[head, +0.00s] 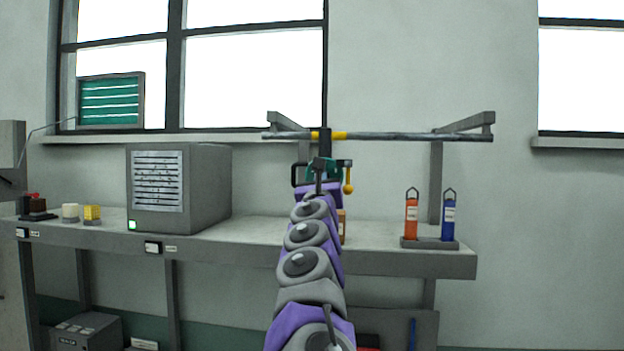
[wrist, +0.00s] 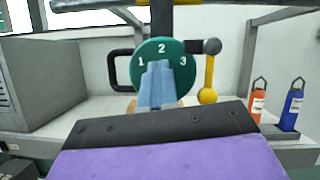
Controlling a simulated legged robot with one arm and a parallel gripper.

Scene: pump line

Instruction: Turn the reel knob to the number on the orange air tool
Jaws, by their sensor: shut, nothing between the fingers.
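The green reel (wrist: 136,72) faces me in the wrist view, with white numbers 1, 2 and 3 across its upper part. In the head view the reel (head: 333,170) is mostly hidden behind my arm. My gripper (wrist: 159,66) is shut in front of the reel's middle, its blue fingers below the 2. The knob and any pointer are hidden by the fingers; I cannot tell if they touch. The orange air tool (head: 411,218) stands in a rack on the bench, also in the wrist view (wrist: 257,98). Its white label is too small to read.
A blue tool (head: 448,219) stands beside the orange one. A yellow-ended piece (wrist: 208,85) hangs right of the reel. A rail (head: 400,136) crosses above. A grey box (head: 212,188) stands left on the bench (head: 375,262). Another orange object (head: 341,226) is partly behind my arm.

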